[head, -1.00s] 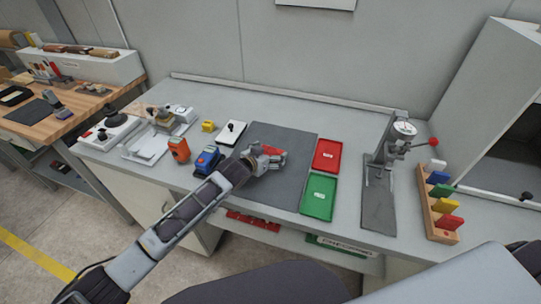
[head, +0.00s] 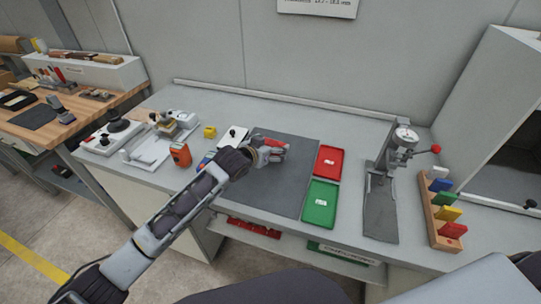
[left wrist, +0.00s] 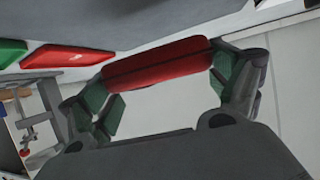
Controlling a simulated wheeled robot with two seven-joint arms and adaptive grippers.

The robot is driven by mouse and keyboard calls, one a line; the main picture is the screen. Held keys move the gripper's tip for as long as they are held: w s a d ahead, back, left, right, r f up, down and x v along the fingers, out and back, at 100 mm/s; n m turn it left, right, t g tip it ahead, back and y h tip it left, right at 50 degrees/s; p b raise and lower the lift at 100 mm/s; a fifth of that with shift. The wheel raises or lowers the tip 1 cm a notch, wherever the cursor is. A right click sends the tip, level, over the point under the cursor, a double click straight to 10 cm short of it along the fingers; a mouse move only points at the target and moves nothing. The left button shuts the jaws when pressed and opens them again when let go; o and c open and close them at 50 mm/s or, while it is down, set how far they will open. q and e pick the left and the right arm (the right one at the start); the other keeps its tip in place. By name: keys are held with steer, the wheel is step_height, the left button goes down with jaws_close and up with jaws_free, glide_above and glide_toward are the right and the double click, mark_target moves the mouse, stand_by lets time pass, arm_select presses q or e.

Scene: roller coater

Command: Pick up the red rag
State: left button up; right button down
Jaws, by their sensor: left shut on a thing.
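The red rag (left wrist: 158,62) shows in the left wrist view as a rolled or folded red bundle between the fingers of my left gripper (left wrist: 160,80). The gripper is shut on it, with green finger pads at both of its ends. In the head view my left gripper (head: 270,152) is over the upper part of the dark grey mat (head: 270,190), and a little of the red rag (head: 272,142) shows at it. My right gripper is not in view.
A red tray (head: 328,160) and a green tray (head: 320,204) lie right of the mat. A gauge stand (head: 384,180) and a wooden rack with coloured tabs (head: 440,225) stand farther right. Orange (head: 181,155) and blue (head: 204,161) devices are left of my gripper.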

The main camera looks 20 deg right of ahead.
mark_target(270, 140)
arm_select(q)
steer(key=shift+r, duration=1.75)
steer(key=shift+s+f, duration=0.1)
